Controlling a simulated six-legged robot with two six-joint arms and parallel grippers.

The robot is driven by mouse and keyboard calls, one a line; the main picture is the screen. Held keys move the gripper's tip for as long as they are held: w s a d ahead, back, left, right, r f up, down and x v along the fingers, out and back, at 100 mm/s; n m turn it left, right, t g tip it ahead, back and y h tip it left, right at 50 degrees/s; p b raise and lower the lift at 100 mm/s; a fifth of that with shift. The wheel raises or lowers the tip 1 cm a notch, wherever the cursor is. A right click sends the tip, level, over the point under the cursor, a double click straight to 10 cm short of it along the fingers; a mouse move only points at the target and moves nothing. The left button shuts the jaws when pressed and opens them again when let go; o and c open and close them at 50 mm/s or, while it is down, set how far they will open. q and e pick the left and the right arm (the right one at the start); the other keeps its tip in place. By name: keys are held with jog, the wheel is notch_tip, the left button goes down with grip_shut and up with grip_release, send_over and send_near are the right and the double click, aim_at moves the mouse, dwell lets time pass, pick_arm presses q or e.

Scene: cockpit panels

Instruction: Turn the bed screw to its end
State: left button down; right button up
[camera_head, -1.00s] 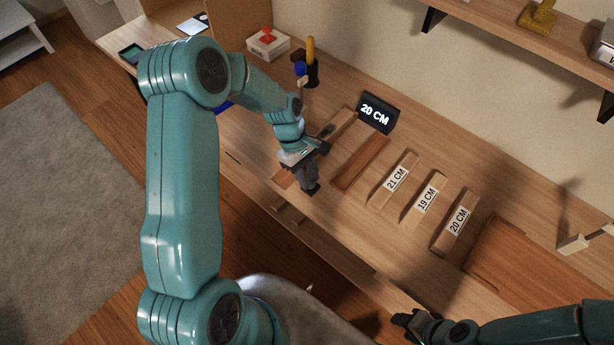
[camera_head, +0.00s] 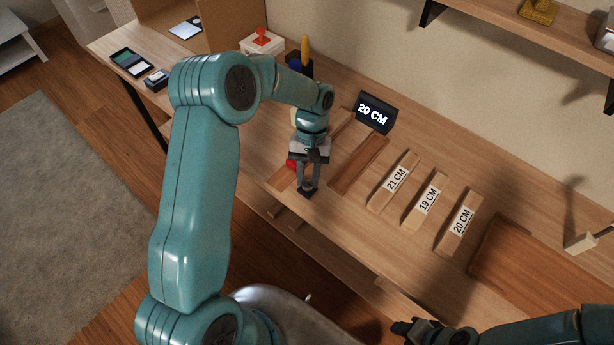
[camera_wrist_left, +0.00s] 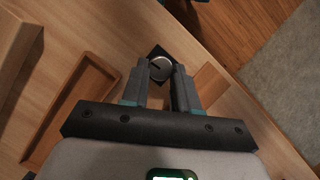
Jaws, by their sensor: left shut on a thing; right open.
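The bed screw shows in the left wrist view as a round silver head (camera_wrist_left: 160,68) with a dark slot, on a dark square base. My left gripper (camera_head: 306,192) is over the near edge of the bench, pointing down. In the left wrist view its fingers (camera_wrist_left: 160,78) stand on both sides of the screw head and are shut on it. In the head view the fingers hide the screw. My right gripper (camera_head: 412,328) is open and empty at the bottom, in front of the bench.
A sign (camera_head: 374,113) reads 20 CM. Wooden blocks marked 21 CM (camera_head: 394,181), 19 CM (camera_head: 426,201) and 20 CM (camera_head: 459,222) lie right of a shallow wooden tray (camera_head: 358,164). A larger tray (camera_head: 520,270) is further right. A red part (camera_head: 291,164) shows beside my left gripper.

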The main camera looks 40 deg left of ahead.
pick_arm(q)
jog(key=m, duration=0.1)
jog(key=m+y, duration=0.1)
jog(key=m, duration=0.1)
jog(key=m+b, duration=0.1)
jog(key=shift+d+m+y, duration=0.25)
jog(key=shift+m+y, duration=0.15)
dwell(0.4)
jog(key=c, duration=0.8)
grip_release()
jog(key=shift+c, duration=0.2)
jog(key=shift+w+r, duration=0.1)
jog(key=v, duration=1.6)
jog(key=shift+w, duration=0.3)
jog(key=shift+d, duration=0.1)
